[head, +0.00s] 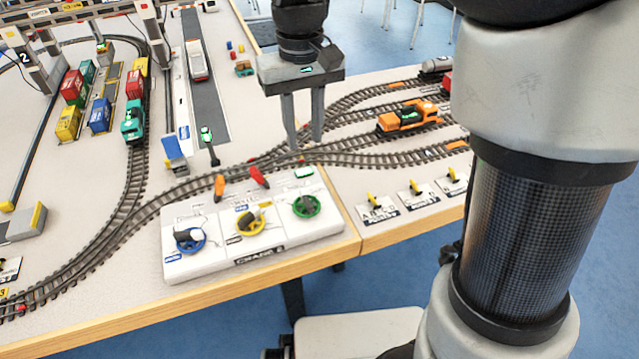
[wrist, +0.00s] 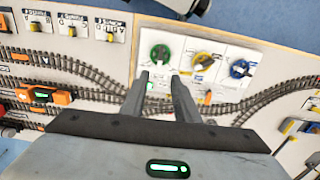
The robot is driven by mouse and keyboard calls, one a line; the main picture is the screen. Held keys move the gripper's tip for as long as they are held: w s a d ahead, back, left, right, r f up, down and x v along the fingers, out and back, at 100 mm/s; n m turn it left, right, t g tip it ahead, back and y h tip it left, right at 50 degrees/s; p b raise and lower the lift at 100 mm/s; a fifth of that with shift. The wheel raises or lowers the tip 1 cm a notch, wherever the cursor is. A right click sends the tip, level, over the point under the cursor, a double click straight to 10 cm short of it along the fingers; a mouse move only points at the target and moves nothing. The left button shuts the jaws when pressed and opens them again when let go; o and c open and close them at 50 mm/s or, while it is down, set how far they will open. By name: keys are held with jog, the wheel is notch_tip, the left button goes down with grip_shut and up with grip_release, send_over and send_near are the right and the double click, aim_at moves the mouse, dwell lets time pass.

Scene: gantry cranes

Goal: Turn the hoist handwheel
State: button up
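A white control panel (head: 290,232) marked "CRANE" stands at the table's front edge. It carries three handwheels in a row: blue (head: 190,239), yellow (head: 250,221) and green (head: 306,205). Their small labels are too blurred to tell which is the hoist. My gripper (head: 304,146) is open and empty, pointing down over the tracks behind the panel's right end, apart from all wheels. In the wrist view, the green wheel (wrist: 160,53) shows just beyond my open fingertips (wrist: 161,77), with the yellow wheel (wrist: 201,61) and blue wheel (wrist: 239,69) to the right.
An orange lever (head: 219,187) and a red lever (head: 258,176) stand at the panel's back edge. A lamp post (head: 208,143) stands behind. An orange locomotive (head: 408,117) is on the right tracks. Several switch levers (head: 416,189) line the table right of the panel.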

aim_at(307, 198)
notch_tip(307, 198, down, 17)
jog(key=b, duration=0.4)
jog(key=shift+f, duration=0.2)
grip_shut()
